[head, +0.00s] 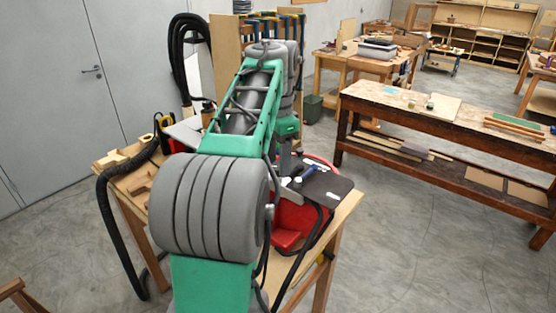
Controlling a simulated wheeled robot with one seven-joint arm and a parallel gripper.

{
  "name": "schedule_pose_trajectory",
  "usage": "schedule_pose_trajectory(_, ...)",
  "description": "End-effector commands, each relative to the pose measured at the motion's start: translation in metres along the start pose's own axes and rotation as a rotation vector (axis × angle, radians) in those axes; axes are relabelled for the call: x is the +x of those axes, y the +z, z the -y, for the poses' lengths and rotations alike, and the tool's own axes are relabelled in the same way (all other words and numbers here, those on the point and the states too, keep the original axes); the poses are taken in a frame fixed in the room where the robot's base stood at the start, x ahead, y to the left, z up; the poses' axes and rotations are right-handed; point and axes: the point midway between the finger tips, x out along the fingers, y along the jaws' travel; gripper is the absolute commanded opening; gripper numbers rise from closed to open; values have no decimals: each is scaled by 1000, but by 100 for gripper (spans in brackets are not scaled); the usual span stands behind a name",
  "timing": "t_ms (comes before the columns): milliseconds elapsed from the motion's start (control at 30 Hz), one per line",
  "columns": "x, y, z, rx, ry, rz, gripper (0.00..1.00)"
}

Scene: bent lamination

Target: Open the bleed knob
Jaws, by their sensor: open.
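My green and grey arm reaches forward over a small wooden bench and comes down at its far right side. My gripper (292,184) is small and partly hidden at the end of the arm, beside a dark flat panel (335,186). Its jaws look open, and I see nothing held. A small blue and white fitting (312,170) shows at the panel's left side, close to the right of my gripper. I cannot tell whether it is the bleed knob, and no other knob is clear. A red body (290,238) stands below the panel, partly hidden by my arm.
The wooden bench (120,178) holds wooden pieces at its left. A black hose (108,225) hangs over its left edge. A long workbench (440,115) stands to the right, with open concrete floor (420,250) in front. A grey door (140,60) is at the back left.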

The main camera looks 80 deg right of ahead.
Motion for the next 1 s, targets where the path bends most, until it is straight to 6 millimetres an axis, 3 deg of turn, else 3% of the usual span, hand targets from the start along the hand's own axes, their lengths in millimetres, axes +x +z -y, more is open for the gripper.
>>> schedule_pose_trajectory(133, 11, 1, -1, -3, 3, -2, 52)
schedule_pose_trajectory(367, 12, 0, -1, -3, 2, -3, 52)
schedule_pose_trajectory(1000, 12, 0, -1, -3, 2, -3, 1)
